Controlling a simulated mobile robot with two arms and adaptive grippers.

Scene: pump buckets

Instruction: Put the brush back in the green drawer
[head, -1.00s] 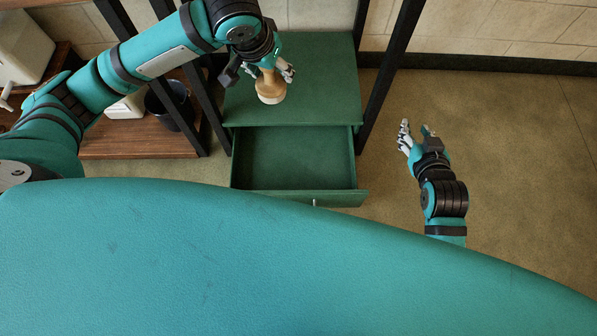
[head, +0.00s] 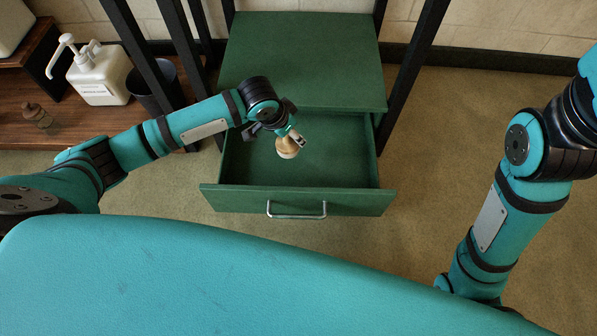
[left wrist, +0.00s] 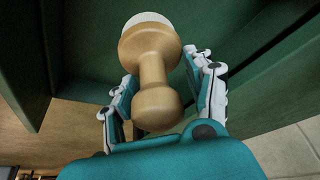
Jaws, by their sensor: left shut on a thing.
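The brush (head: 287,149) has a tan wooden handle and a pale end. My left gripper (head: 291,137) is shut on it, over the open green drawer (head: 340,160). In the left wrist view the brush (left wrist: 154,80) sits between the two fingers of my left gripper (left wrist: 160,85), its pale end pointing away. The drawer is pulled out from the green cabinet (head: 305,60) and looks empty inside. I cannot tell how high the brush is above the drawer floor. My right arm shows at the right of the head view, but its gripper is out of view.
The drawer front has a metal handle (head: 297,209). Dark posts (head: 412,65) flank the cabinet. At the left, a wooden shelf (head: 20,100) holds a white pump bottle (head: 98,73), a small brown bottle (head: 38,116) and a dark bucket (head: 155,88).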

